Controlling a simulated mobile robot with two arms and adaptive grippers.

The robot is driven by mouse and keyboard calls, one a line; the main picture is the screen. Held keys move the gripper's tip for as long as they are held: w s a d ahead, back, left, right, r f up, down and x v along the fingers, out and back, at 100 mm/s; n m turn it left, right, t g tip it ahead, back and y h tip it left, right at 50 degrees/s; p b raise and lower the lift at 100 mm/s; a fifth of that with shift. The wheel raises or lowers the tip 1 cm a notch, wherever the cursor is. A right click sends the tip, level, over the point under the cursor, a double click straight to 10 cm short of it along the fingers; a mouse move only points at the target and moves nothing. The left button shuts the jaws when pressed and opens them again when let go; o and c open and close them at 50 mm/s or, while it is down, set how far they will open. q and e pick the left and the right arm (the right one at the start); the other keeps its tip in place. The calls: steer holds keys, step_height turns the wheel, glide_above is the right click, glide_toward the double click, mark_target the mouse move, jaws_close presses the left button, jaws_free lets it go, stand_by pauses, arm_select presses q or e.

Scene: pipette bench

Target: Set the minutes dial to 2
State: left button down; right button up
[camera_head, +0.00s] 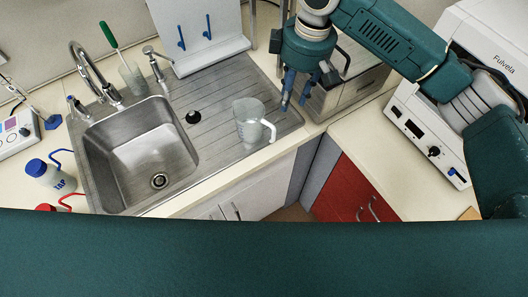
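A white appliance (408,118) marked "Fulvela" stands on the right-hand counter. No minutes label or dial setting is readable at this size, so I cannot tell what the knob sets. My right gripper (294,104) points down over the counter right of the sink, well left of the knob. Its fingers are apart with nothing between them. My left gripper is out of view.
A steel box-like appliance (352,88) sits behind the gripper. The sink (140,150), faucet (88,62) and blue-capped bottle (50,175) are left. The counter before the white appliance is mostly clear.

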steer(key=s+a+f+m+t+y, duration=0.1)
steer(key=s+a+f+y, duration=0.2)
steer(key=s+a+f, duration=0.3)
steer(key=shift+s+a+f, duration=0.2)
steer(key=shift+s+f, duration=1.05)
steer(key=shift+f, duration=0.6)
